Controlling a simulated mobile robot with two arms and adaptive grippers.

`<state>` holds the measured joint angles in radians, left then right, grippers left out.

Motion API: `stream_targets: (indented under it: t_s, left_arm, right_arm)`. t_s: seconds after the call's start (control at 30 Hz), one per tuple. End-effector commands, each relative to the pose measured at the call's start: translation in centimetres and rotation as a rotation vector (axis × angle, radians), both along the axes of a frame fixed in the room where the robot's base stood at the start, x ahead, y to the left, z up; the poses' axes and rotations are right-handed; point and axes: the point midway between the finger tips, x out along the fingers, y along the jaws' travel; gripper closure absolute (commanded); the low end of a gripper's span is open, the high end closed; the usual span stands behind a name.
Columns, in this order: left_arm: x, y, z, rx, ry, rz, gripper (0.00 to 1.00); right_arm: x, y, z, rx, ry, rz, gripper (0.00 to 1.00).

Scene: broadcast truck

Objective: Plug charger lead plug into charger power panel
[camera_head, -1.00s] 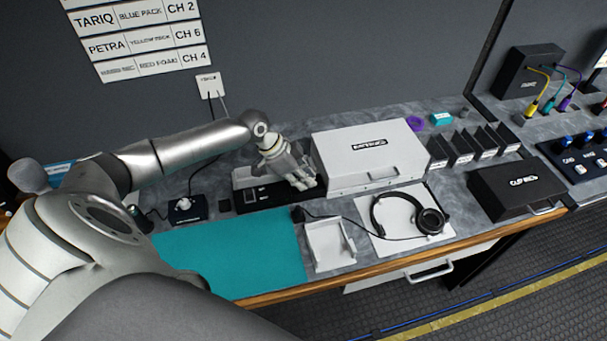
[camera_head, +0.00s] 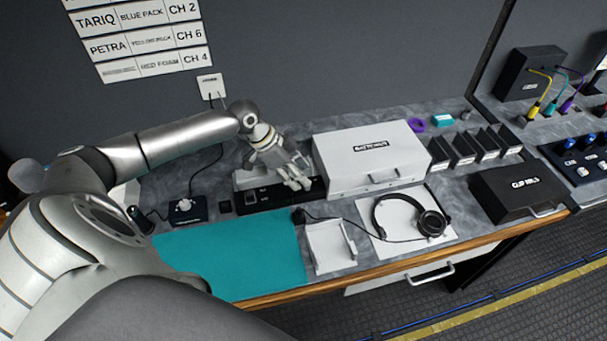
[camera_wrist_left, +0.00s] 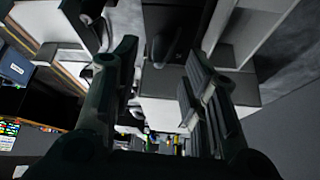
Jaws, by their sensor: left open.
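My left gripper (camera_head: 298,184) is open above the right part of a black charger-like unit (camera_head: 262,198) on the bench, just left of the white case. Its two fingers also show in the left wrist view (camera_wrist_left: 165,75), with a dark object (camera_wrist_left: 172,28) beyond the gap; I cannot tell what it is. A small white wall panel (camera_head: 210,86) has dark leads hanging from it, running down behind my left arm. I cannot make out the charger lead plug or tell for certain which fitting is the charger power panel. My right gripper is not in view.
A white case (camera_head: 372,160) stands right of the gripper. A teal mat (camera_head: 235,255), white tray (camera_head: 330,246) and headset (camera_head: 430,222) lie in front. A small black box with a knob (camera_head: 186,210) is left. Black cases (camera_head: 515,190) stand right.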

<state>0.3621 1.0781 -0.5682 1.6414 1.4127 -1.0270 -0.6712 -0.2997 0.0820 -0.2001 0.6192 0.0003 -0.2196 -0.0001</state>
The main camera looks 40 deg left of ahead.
Motion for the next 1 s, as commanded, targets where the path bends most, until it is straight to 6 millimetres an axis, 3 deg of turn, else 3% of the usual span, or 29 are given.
stream_targets:
  t_s: [0.2,0.4,1.0]
  left_arm:
    - [-1.5,1.9,4.1,0.004,-0.001,0.001,0.59]
    - [-2.4,2.9,6.3,0.003,0.001,0.001,0.59]
    - [-2.5,3.1,7.0,0.001,0.001,0.0,0.59]
  right_arm:
    - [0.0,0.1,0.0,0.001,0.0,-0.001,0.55]
    - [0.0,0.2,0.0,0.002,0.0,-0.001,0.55]
    - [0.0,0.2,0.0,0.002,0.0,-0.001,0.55]
